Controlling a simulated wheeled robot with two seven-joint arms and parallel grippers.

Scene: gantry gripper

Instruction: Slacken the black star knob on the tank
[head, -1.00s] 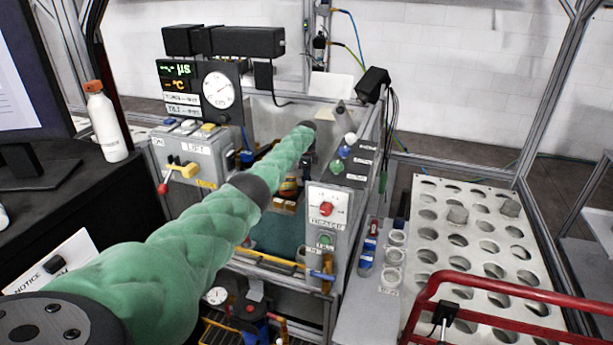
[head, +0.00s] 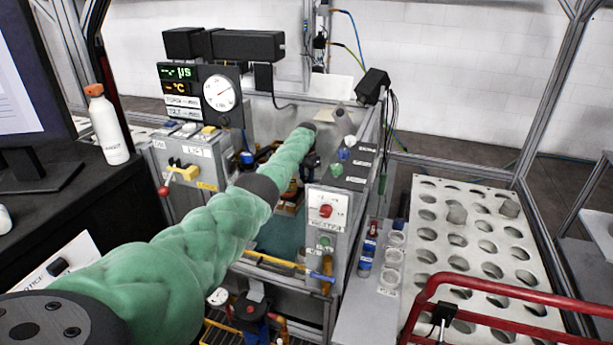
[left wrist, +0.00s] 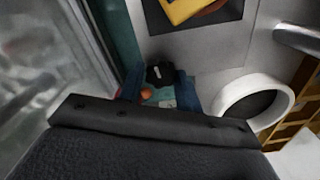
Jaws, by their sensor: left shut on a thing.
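The black star knob (left wrist: 160,72) shows at the middle of the left wrist view, dark with a small white mark. My left gripper (left wrist: 161,84) has its two blue fingers on either side of the knob and is shut on it. An orange spot and a pale label show between the fingers below the knob. In the head view my green left arm reaches across into the tank frame and hides most of the knob's surroundings; I cannot make out the knob there. My right gripper is in neither view.
A control box with a red knob (head: 326,211) stands right of my arm. A white bottle (head: 107,125) is on the black desk. A perforated rack (head: 480,235) and red rail (head: 520,291) lie right.

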